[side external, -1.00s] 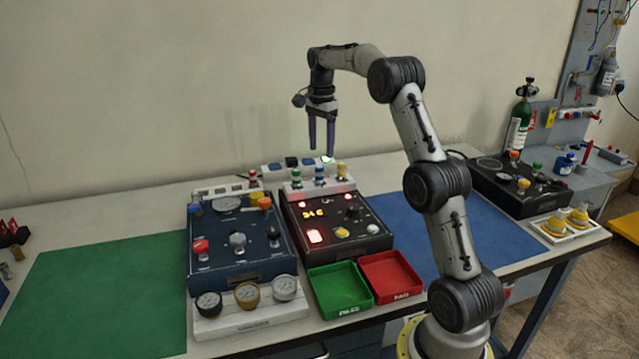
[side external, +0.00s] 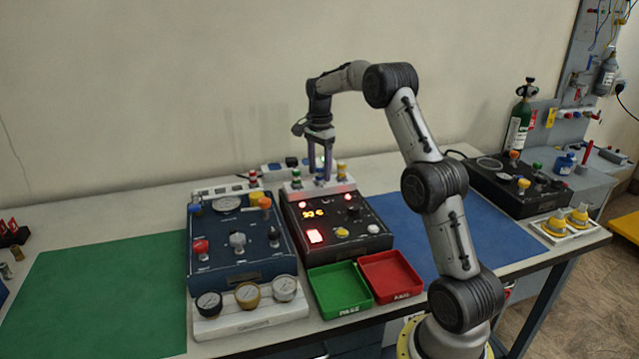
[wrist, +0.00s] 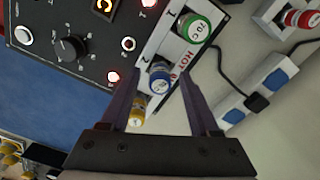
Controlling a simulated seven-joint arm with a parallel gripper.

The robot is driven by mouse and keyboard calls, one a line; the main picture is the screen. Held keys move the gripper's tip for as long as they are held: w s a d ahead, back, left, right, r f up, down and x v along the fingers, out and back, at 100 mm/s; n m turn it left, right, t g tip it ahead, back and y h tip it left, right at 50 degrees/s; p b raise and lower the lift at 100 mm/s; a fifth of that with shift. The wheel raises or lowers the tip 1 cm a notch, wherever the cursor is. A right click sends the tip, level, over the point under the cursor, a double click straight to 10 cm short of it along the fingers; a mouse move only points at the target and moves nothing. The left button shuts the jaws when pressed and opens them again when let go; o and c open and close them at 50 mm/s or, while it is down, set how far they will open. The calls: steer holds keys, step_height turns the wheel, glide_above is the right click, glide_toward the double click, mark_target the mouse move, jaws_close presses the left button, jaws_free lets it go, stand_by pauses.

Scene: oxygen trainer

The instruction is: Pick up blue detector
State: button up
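The blue detector (wrist: 160,79) stands upright in the middle slot of a white holder (wrist: 150,50), between a green detector (wrist: 194,28) and a yellow one (wrist: 138,104). In the side view the blue detector (side external: 320,181) is partly hidden by my fingers. My gripper (side external: 320,177) points down over the holder, its fingertips at about the height of the detector tops. In the wrist view my gripper (wrist: 158,74) is open, one finger on each side of the blue detector, with visible gaps. I cannot tell whether a finger touches it.
A black panel with lit displays (side external: 362,241) stands just in front of the holder. A white power strip (wrist: 255,94) with a black plug lies behind. A green tray (side external: 338,288) and a red tray (side external: 391,276) stand in front of the panel.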

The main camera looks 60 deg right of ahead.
mark_target(319, 167)
jaws_close()
steer(key=shift+r, duration=0.1)
steer(key=shift+r, duration=0.4)
step_height(319, 167, up, 2)
steer(key=shift+r, duration=0.1)
steer(key=s+a+r, duration=0.8)
steer(key=s+r, duration=0.1)
steer(key=s, duration=0.2)
steer(key=shift+a+r, duration=0.25)
steer(key=shift+r, duration=0.15)
